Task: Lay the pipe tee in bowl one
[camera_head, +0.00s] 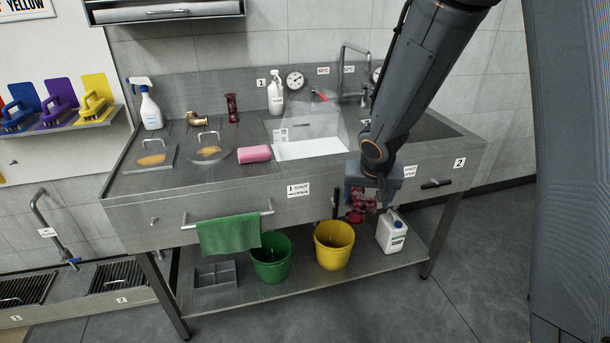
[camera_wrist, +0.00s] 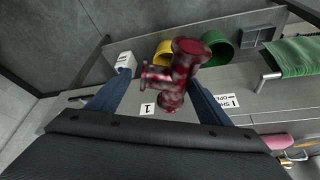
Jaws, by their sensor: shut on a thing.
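The pipe tee, dark red and mottled, hangs in my gripper (camera_head: 362,196), in front of the sink unit's front panel and below its top edge. In the wrist view the tee (camera_wrist: 178,75) shows between the two blue-grey fingers (camera_wrist: 158,98), its flanged end toward the buckets. My gripper is shut on it. Bowl one (camera_head: 306,150) is the pale basin left of my arm, with a label 1 on the wall behind. It looks empty where visible. The tee is outside it, lower and to the right. My arm covers the area right of the bowl.
A green towel (camera_head: 229,234) hangs on the front rail. Green (camera_head: 270,262) and yellow (camera_head: 333,248) buckets and a white canister (camera_head: 391,233) stand below.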

